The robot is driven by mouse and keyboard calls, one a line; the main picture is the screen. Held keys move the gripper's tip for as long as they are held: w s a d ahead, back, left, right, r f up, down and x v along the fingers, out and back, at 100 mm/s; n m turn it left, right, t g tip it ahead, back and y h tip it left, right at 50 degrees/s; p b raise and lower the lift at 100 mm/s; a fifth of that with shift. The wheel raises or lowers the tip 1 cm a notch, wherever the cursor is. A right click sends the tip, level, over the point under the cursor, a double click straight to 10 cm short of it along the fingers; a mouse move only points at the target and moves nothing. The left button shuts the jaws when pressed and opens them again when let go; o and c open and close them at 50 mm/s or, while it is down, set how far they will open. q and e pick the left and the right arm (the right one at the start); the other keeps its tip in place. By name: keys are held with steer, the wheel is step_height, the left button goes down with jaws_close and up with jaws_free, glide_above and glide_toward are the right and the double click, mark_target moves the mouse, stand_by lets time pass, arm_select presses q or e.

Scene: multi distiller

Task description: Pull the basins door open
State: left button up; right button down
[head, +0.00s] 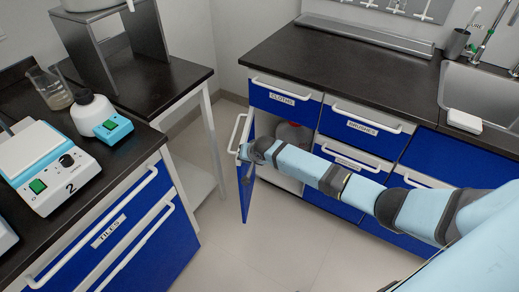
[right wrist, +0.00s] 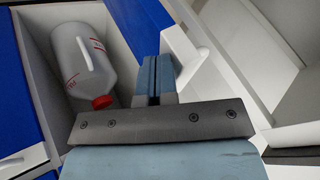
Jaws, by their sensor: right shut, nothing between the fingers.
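The blue door (head: 247,197) of the cupboard under the CLOTHS drawer stands swung open, seen nearly edge-on in the head view. Its white handle (head: 235,134) is on the outer, left side. No label on this door can be read. My right arm reaches in from the right across the drawer fronts. My right gripper (head: 243,153) is at the door's upper part, and whether it touches cannot be told. In the right wrist view, its fingers (right wrist: 152,80) are shut and empty, beside a white part. My left gripper is not in view.
Inside the open cupboard is a grey-white bottle with a red cap (right wrist: 85,65). The CLOTHS drawer (head: 283,98) above is closed. A bench with a TILES drawer (head: 108,230) and a side table (head: 188,78) stand left. Floor (head: 225,250) between is clear.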

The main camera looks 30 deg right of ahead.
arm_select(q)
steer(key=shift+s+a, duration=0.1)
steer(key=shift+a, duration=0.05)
arm_select(e)
steer(key=w+a+m+h, duration=0.1)
steer(key=w+a, duration=0.3)
steer(key=a, duration=0.2)
steer(key=shift+w+m, duration=0.3)
steer(key=shift+w, duration=0.1)
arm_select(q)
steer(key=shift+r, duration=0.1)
